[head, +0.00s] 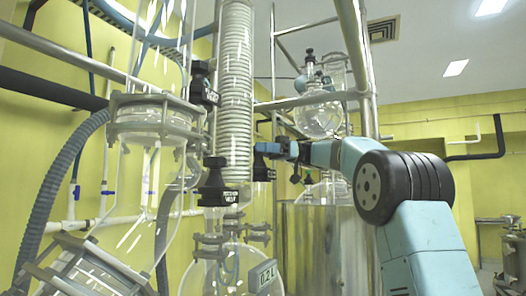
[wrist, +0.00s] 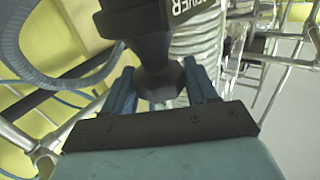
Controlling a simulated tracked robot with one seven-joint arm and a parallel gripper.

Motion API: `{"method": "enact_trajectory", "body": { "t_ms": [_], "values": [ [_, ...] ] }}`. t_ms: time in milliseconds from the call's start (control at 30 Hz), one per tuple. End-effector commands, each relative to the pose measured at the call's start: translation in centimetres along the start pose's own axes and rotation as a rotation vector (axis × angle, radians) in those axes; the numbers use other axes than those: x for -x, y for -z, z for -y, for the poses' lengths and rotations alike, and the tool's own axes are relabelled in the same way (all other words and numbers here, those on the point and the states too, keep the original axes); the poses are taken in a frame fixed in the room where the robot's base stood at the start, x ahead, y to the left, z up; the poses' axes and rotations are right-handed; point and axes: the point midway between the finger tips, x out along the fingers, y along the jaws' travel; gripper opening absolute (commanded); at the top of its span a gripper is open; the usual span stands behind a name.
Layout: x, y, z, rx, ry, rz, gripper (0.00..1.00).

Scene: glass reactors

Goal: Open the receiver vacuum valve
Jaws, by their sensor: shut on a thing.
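A black valve handle (wrist: 150,25) with white lettering, of which the letters "IVER" can be read, fills the top of the wrist view. In the head view my gripper (head: 277,149) reaches in from the right, behind and right of the coiled glass condenser. The black valve handle (head: 262,165) shows small at its fingertips. Whether the valve is turned cannot be told.
Another black labelled valve (head: 217,187) sits below the condenser (head: 235,90), and one more black valve (head: 203,85) is at its upper left. A glass vessel (head: 155,130), steel frame tubes (head: 355,45) and a steel tank (head: 318,245) crowd the space around my arm.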

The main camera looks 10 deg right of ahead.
Motion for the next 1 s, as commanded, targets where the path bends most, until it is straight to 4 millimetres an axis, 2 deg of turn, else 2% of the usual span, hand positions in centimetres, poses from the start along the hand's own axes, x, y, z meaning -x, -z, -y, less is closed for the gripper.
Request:
{"method": "enact_trajectory", "body": {
  "t_ms": [1000],
  "values": [
    [0.05,-0.06,-0.02,0.001,0.392,-0.003,0.27]
  ]
}}
